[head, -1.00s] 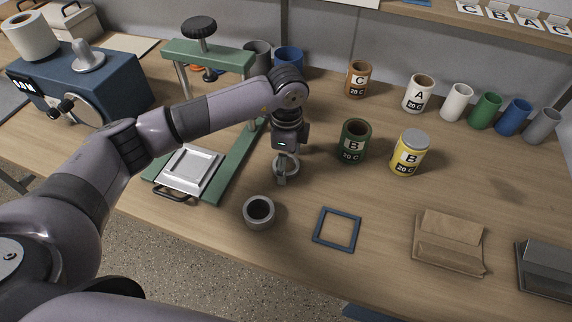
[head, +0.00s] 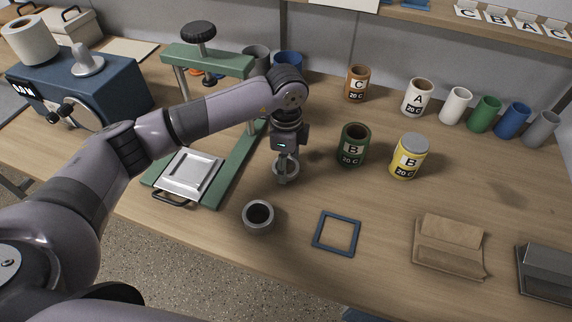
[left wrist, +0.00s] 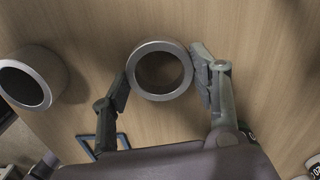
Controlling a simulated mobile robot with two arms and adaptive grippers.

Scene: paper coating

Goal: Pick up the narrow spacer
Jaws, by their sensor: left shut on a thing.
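A grey ring-shaped spacer (head: 294,168) stands at mid-table in the head view, right of the green press. It also shows in the left wrist view (left wrist: 158,45), its open bore facing the camera. My left gripper (head: 284,167) points down over it and is shut on it, with one finger on each outer side of the ring in the left wrist view. I cannot tell whether the ring touches the table. A second grey ring (head: 258,229), with a taller-looking wall, stands nearer the front edge. It shows at the left of the left wrist view (left wrist: 55,75). My right gripper is not in view.
A green press (head: 228,165) stands left of the gripper. A green B can (head: 352,158) and a yellow B can (head: 409,170) stand to the right. A blue square frame (head: 318,230) lies near the front. Brown packets (head: 450,258) lie farther right. Table between them is clear.

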